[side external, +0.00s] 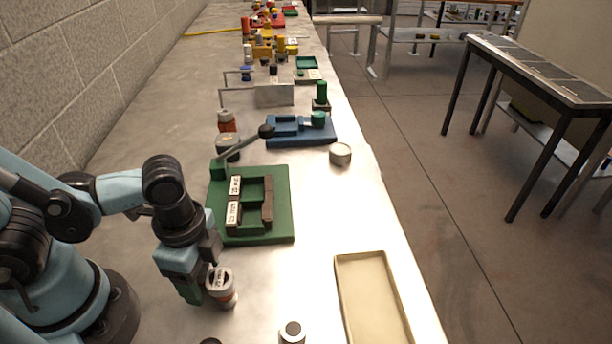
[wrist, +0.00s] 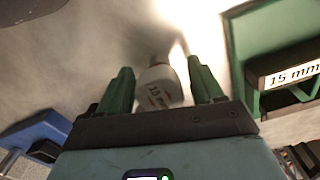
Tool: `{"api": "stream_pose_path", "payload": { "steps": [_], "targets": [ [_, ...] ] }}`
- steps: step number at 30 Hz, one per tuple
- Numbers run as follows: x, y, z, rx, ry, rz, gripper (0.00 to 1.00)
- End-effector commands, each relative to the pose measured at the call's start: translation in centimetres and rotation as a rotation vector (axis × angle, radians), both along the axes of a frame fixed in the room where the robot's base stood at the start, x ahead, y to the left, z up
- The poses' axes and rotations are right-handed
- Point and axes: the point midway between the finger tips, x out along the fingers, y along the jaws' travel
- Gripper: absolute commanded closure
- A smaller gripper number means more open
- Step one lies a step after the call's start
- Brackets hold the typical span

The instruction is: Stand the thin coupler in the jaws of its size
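A coupler (side external: 222,287) with a grey-white labelled body and a red band stands on the bench beside my gripper (side external: 206,288). In the wrist view a pale coupler (wrist: 160,86) lies between my two green fingers (wrist: 162,85), with a gap on each side; its label appears to start with 15. My gripper is open. The green jaw fixture (side external: 281,220) stands farther along the bench, with brown jaws (side external: 267,202) and two white size labels. One jaw label (wrist: 292,75) reads 15 mm in the wrist view. No coupler shows in the jaws.
A pale tray (side external: 375,300) lies front right. A small white-and-dark cylinder (side external: 292,332) stands at the front edge. A lever with a black knob (side external: 266,131) rises behind the fixture. A blue vise (side external: 290,132) and a round tin (side external: 340,153) stand beyond.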

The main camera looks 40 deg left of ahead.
Motion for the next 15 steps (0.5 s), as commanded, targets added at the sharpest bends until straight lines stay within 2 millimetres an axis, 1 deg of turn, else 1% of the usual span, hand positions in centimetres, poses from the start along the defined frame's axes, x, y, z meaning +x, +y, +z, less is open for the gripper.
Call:
{"api": "stream_pose_path", "payload": {
  "steps": [8,15],
  "targets": [
    [0.0,0.0,0.1,0.000,0.000,0.000,0.34],
    [0.0,0.0,1.2,0.000,0.000,0.000,0.34]
  ]
}}
